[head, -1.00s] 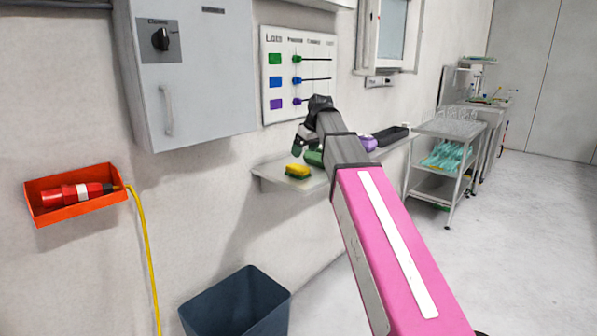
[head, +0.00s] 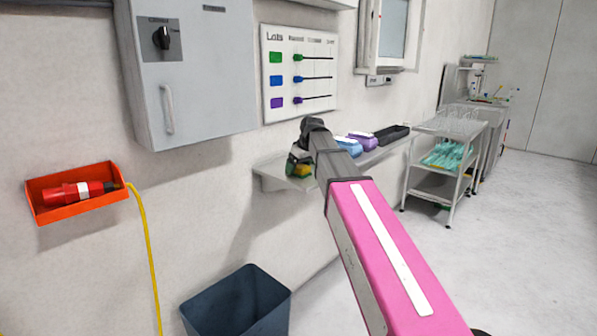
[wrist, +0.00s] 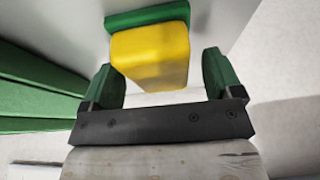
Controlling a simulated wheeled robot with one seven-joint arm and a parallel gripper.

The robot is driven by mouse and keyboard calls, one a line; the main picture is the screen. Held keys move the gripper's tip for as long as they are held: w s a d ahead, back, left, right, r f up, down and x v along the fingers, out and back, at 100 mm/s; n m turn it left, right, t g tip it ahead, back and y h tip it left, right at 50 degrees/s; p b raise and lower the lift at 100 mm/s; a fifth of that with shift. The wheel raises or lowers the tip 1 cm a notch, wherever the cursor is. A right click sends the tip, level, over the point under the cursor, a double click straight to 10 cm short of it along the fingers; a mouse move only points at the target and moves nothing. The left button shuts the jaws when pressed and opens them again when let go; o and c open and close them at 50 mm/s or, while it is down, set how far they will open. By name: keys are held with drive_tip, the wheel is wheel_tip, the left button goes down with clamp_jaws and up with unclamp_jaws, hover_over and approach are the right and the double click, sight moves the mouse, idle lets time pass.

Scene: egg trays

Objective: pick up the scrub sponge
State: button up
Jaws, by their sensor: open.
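The scrub sponge (wrist: 150,56), yellow with a green layer, lies on the shelf. In the wrist view it is just ahead of my gripper (wrist: 165,80), between the lines of the two green fingers. The fingers are apart, with nothing held between them. In the head view my gripper (head: 298,163) is over the near end of the shelf, and only a small yellow part of the sponge (head: 302,171) shows beside it.
The grey wall shelf (head: 272,178) also holds a blue item (head: 348,146), a purple item (head: 362,141) and a black tray (head: 391,134). A green object (wrist: 38,90) lies left of my gripper in the wrist view. A dark bin (head: 236,302) stands below.

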drive_tip(key=shift+f, duration=0.2)
idle(0.6)
drive_tip(key=c, duration=0.9)
